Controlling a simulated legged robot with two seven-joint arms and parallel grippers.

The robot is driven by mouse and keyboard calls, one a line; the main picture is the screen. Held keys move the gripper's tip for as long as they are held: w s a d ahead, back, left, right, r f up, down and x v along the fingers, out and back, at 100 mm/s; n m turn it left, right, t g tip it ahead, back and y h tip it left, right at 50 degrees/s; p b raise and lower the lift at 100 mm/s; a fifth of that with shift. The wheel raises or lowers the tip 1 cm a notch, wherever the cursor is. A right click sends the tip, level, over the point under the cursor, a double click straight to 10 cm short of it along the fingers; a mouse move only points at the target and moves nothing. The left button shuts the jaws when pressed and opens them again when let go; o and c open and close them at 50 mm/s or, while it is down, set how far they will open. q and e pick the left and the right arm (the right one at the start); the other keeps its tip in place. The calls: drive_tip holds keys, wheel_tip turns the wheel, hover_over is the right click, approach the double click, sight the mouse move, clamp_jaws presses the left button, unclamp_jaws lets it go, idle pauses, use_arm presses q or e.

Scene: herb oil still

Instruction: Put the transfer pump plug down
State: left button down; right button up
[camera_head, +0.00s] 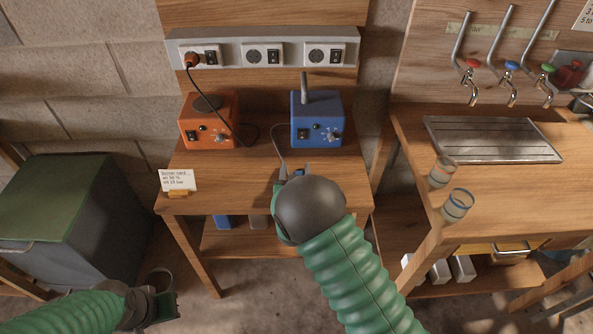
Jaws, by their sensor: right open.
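The blue device (316,119), which I take to be the transfer pump, stands on the small wooden table. Its grey cord (279,146) runs down the tabletop to my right gripper (291,174). The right gripper is open, low over the table's front part. A small blue piece (298,173), seemingly the pump's plug, shows at the fingers; the dark round wrist hides most of this spot, so I cannot tell whether they touch. My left gripper (168,291) is empty at the lower left, away from the table, its fingers apart.
A socket strip (235,49) above the table holds an orange plug (192,60) from the orange device (209,121). A note card (177,180) stands at the table's front left corner. Two glasses (457,204) stand on the right bench near its left edge.

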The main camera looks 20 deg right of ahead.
drive_tip(key=shift+d+r+p, duration=0.1)
drive_tip(key=shift+r+p, duration=0.3)
drive_tip(key=shift+r, duration=0.1)
drive_tip(key=v, duration=0.3)
drive_tip(key=d+v, duration=0.1)
drive_tip(key=v, duration=0.1)
drive_tip(key=shift+s+f, duration=0.2)
drive_tip(key=shift+s, duration=0.15)
drive_tip(key=v, duration=0.3)
drive_tip(key=a+v, duration=0.1)
drive_tip(key=v, duration=0.2)
drive_tip(key=shift+s+a, duration=0.15)
use_arm(q)
drive_tip(key=shift+d+r, duration=0.55)
drive_tip(key=shift+r, duration=0.2)
use_arm(e)
drive_tip(key=shift+d, duration=0.35)
use_arm(q)
drive_tip(key=shift+r+p, duration=0.1)
drive_tip(key=shift+p, duration=0.2)
